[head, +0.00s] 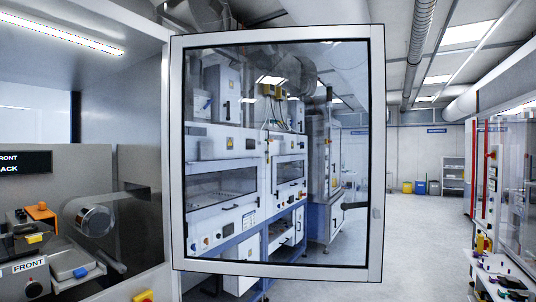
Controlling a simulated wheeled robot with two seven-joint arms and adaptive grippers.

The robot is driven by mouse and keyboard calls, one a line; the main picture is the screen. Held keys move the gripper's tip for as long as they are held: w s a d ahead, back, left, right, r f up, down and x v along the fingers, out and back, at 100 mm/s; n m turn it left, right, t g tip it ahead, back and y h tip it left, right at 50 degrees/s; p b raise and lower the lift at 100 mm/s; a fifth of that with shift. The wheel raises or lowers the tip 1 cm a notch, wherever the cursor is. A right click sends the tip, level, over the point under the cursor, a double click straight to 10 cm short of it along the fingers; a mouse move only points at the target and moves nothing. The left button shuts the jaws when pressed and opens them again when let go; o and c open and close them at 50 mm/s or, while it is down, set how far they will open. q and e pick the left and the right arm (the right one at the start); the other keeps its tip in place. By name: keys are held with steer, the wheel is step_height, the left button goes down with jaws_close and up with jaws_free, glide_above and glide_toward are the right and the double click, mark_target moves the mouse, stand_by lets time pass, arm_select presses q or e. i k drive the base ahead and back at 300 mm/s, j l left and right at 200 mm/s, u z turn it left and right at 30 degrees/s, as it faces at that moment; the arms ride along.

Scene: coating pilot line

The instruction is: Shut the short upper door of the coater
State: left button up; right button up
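A framed glass door (277,276) of the coater (130,75) fills the middle of the head view. It appears to be the short upper door. It stands open, swung out from the coater's right side, with its left edge by the coater's frame. Neither of my grippers is in view.
The open coater interior at left holds a metal roller (97,221), an orange part (41,211) and a FRONT label (30,264). Equipment stands behind the glass. Clear floor (425,235) lies right of the door, before another machine (510,190).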

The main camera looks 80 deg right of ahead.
mark_target(374, 34)
steer(key=z, duration=2.55)
